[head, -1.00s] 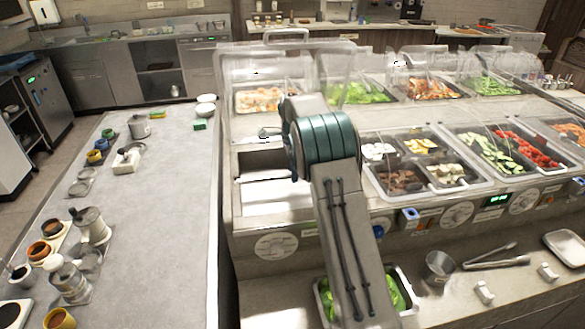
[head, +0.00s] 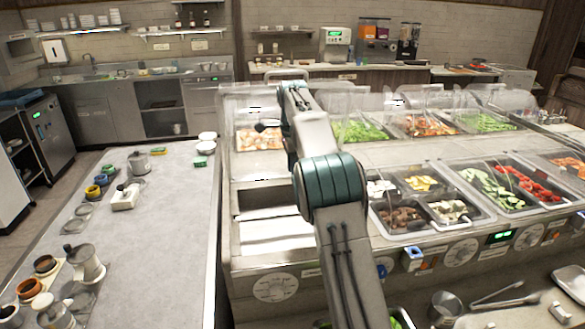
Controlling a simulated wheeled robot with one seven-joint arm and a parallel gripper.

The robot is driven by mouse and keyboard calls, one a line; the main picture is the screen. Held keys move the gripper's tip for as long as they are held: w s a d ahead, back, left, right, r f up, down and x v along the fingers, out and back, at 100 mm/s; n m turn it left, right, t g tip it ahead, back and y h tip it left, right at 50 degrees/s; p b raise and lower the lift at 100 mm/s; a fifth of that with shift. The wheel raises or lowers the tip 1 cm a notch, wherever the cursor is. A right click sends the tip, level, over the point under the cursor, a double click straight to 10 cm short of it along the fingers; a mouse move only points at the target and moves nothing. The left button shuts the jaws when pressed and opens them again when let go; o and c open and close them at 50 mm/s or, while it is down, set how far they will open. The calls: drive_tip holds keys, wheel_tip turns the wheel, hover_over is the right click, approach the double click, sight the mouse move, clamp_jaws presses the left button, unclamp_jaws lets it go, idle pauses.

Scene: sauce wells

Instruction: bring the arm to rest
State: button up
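My arm rises from the bottom of the head view, in front of the salad counter (head: 275,288). It bends at a teal-banded joint, and its far link reaches up and away over the counter's left part. My gripper cannot be made out; the far end of the arm is hidden behind its own links. A small dark part sticks out to the left of the far link, and I cannot tell what it is. No held object shows.
Clear guards (head: 365,100) and food pans (head: 490,187) lie close around the arm. An empty well (head: 262,198) is left of the joint. A grey worktop (head: 170,225) at left has jars along its left side and a bare middle. Tongs (head: 512,292) lie front right.

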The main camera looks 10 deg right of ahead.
idle(0.3)
drive_tip(key=s+d+r+n+t, duration=0.1)
drive_tip(key=s+r+n, duration=0.25)
drive_tip(key=s, duration=0.55)
drive_tip(key=s+r+n+t, duration=0.1)
drive_tip(key=s+r+n, duration=0.3)
drive_tip(key=s, duration=0.5)
drive_tip(key=s+f+n+t, duration=0.1)
drive_tip(key=s+f+n, duration=0.4)
drive_tip(key=s, duration=0.6)
drive_tip(key=s+a+f+n, duration=0.1)
drive_tip(key=s+f+n, duration=0.4)
drive_tip(key=s, duration=0.7)
drive_tip(key=shift+f+t+b, duration=0.25)
drive_tip(key=shift+t+b, duration=0.15)
drive_tip(key=shift+b, duration=0.05)
